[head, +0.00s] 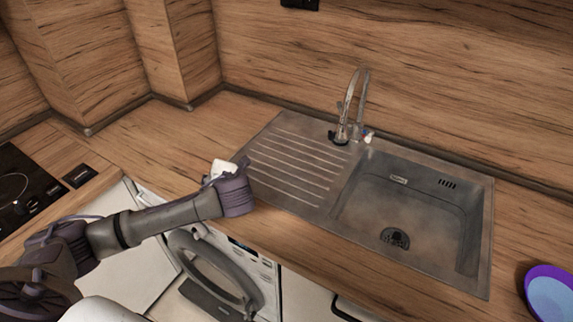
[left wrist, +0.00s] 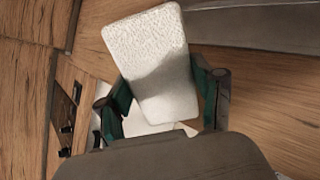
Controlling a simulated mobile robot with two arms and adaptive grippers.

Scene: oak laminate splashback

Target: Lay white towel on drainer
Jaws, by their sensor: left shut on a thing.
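The white towel (left wrist: 152,60) is a folded, rounded block with a rough surface. In the left wrist view it sits between the two fingers of my left gripper (left wrist: 163,98), which is shut on it. In the head view only a small white part of the towel (head: 222,168) shows past my left gripper (head: 228,180), which covers the rest. They are just left of the drainer (head: 290,160), the ridged metal left half of the sink unit. The ridges are bare. My right gripper is in neither view.
The sink basin (head: 410,215) is empty, right of the drainer. A tap (head: 350,110) stands behind them. A purple-rimmed blue dish (head: 550,290) is at the right edge. A hob (head: 20,190) is at the left. The counter (head: 170,135) behind my gripper is clear.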

